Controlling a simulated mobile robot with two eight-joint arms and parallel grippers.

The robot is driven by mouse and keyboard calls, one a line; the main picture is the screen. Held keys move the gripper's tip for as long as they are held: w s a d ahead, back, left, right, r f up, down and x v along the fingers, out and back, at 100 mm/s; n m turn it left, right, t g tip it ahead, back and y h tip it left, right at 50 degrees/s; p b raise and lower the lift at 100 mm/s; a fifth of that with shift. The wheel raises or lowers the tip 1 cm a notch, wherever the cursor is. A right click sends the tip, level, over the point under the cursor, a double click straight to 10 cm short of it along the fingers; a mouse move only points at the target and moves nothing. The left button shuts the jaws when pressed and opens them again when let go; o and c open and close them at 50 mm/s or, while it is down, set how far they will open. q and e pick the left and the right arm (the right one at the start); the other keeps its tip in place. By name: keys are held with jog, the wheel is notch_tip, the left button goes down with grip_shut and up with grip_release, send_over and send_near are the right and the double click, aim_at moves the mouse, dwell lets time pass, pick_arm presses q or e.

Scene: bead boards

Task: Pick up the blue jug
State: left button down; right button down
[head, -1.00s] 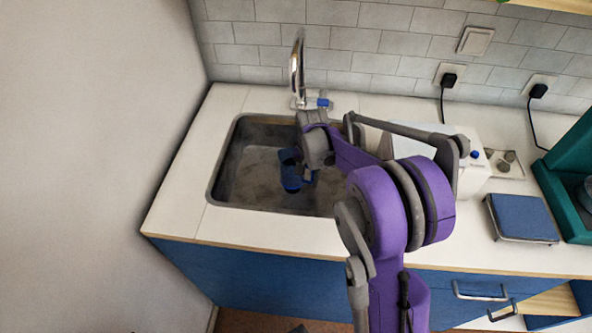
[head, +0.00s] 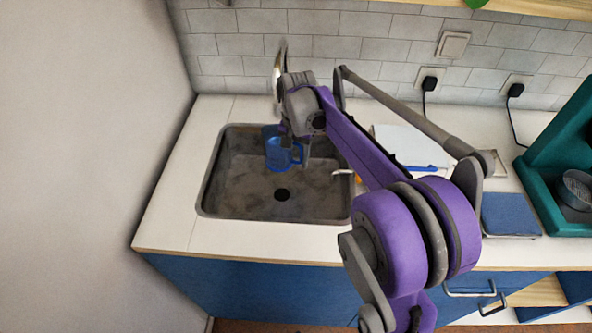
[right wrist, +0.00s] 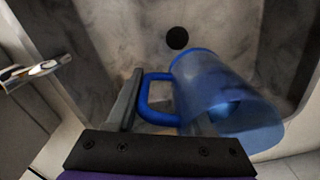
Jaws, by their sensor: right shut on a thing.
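The blue jug (head: 280,155) is see-through blue with a solid blue rim and handle. It is over the back part of the sink in the head view and appears raised off the sink floor. In the right wrist view the jug (right wrist: 222,95) is tilted in the picture, its handle at the left. My right gripper (head: 300,152) is shut on the jug at its handle side; the exact contact is partly hidden. In the right wrist view the gripper (right wrist: 160,110) shows a finger beside the handle. My left gripper is not in view.
The grey sink (head: 225,205) has a dark drain (head: 283,194) and a clear floor. The chrome tap (head: 279,65) stands close behind my right wrist. White counter (head: 170,190) is free at the left. A blue-topped flat device (head: 508,214) and a teal machine (head: 560,150) stand at the right.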

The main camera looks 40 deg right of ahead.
aim_at(296, 144)
notch_tip(296, 144, up, 6)
jog(key=shift+s+a+f, duration=0.1)
jog(key=s+a, duration=0.3)
jog(key=s, duration=0.1)
jog(key=s+a, duration=0.4)
jog(key=s, duration=0.1)
jog(key=s+a, duration=0.4)
jog(key=shift+s+a+f, duration=0.2)
jog(key=shift+s+f, duration=0.05)
jog(key=shift+s, duration=0.1)
